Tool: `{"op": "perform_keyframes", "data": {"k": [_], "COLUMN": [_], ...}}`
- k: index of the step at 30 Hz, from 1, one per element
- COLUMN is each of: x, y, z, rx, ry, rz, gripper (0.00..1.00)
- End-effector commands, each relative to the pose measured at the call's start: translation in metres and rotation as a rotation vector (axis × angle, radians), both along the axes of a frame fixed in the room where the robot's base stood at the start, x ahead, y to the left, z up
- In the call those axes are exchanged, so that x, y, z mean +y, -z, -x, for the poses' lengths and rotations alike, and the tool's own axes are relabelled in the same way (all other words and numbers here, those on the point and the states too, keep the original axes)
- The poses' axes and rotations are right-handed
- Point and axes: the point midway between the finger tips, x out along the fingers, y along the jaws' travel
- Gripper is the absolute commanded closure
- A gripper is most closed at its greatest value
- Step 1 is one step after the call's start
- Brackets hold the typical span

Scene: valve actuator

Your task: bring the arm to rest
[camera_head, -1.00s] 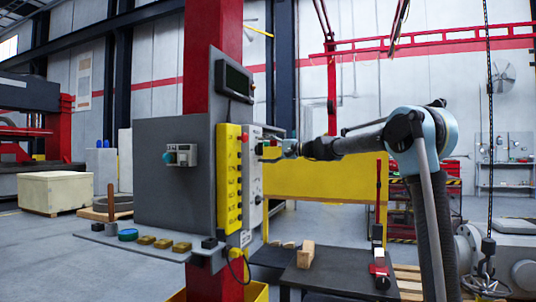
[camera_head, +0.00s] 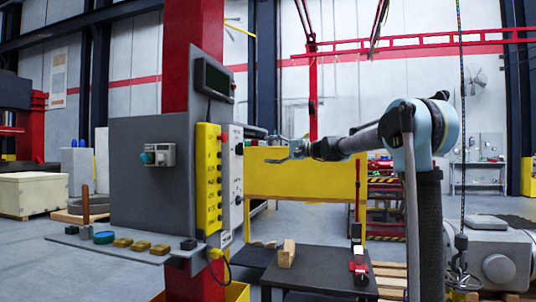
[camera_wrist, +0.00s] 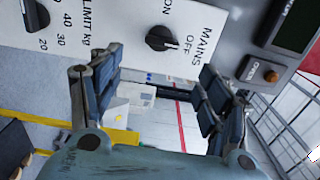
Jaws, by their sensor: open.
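My gripper (camera_head: 272,150) is open and empty, at the end of my raised arm in the head view. It is a little to the right of the white switch panel (camera_head: 237,165) on the grey cabinet, with a gap between them. In the wrist view my gripper (camera_wrist: 155,80) shows two spread dark fingers with nothing between them. Beyond them is the white panel (camera_wrist: 110,20) with a black MAINS rotary knob (camera_wrist: 160,38) marked ON and OFF. The knob's bar appears to point toward the OFF side.
A yellow button box (camera_head: 208,180) and a red column (camera_head: 190,60) stand left of my gripper. A yellow barrier (camera_head: 300,180) is behind it. A dark low table (camera_head: 325,275) with a wooden block (camera_head: 287,254) is below. A chain (camera_head: 461,120) hangs at right.

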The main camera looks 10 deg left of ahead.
Motion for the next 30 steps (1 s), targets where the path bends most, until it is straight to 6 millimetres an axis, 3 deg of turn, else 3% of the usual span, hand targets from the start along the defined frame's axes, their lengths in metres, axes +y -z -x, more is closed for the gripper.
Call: {"op": "perform_keyframes", "data": {"k": [14,20,30], "x": [-0.006,-0.041,-0.122], "y": [0.007,0.048,0.151], "z": [0.008,0.05,0.139], "rx": [-0.009,-0.052,-0.123], "ry": [0.003,0.014,0.035], "rz": [0.027,0.174,0.504], "gripper": [0.3,0.3,0.3]}}
